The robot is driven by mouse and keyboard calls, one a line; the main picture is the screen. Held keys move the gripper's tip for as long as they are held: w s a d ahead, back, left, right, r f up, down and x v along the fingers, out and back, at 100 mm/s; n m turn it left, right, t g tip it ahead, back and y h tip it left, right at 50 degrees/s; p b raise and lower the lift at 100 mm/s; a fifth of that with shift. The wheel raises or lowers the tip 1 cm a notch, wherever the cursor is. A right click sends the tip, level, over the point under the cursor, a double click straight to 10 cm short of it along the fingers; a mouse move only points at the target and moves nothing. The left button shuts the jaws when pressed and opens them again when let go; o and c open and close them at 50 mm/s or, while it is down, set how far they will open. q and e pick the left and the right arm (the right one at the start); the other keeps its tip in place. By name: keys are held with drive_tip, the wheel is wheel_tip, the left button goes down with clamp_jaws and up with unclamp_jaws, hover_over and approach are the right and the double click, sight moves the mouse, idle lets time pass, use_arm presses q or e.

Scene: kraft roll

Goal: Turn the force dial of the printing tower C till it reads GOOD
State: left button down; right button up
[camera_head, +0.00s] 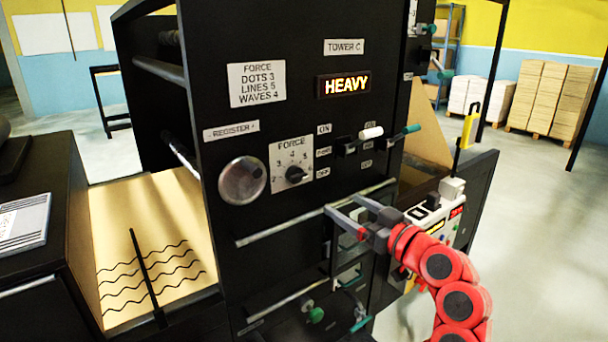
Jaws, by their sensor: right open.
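The printing tower C (310,90) is a tall black cabinet labelled TOWER C (344,47). Its lit display (343,85) reads HEAVY in orange. The force dial (296,174) is a small black knob on a white FORCE plate with numbers around it; its exact setting is too small to tell. A white sign (256,84) reads FORCE, DOTS 3, LINES 5, WAVES 4. My right gripper (345,221) is open and empty, below and to the right of the dial and apart from it, in front of the lower panel. My left gripper is not in view.
A round silver register knob (242,180) is left of the dial. Levers with white and teal grips (372,133) stick out to its right. A horizontal bar (315,213) runs below the dial. Brown paper with black wavy lines (150,275) lies at left.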

sight(301, 179)
drive_tip(key=p+x, duration=0.5)
drive_tip(key=x, duration=0.9)
drive_tip(key=shift+p+x, duration=0.4)
drive_tip(key=shift+x, duration=0.4)
drive_tip(key=shift+d+f, duration=0.1)
drive_tip(key=shift+f, duration=0.05)
drive_tip(key=shift+c, duration=0.2)
drive_tip(key=c, duration=1.3)
drive_tip(key=shift+f+n+b, duration=0.15)
drive_tip(key=shift+n+b, duration=4.35)
drive_tip(key=shift+b, duration=7.75)
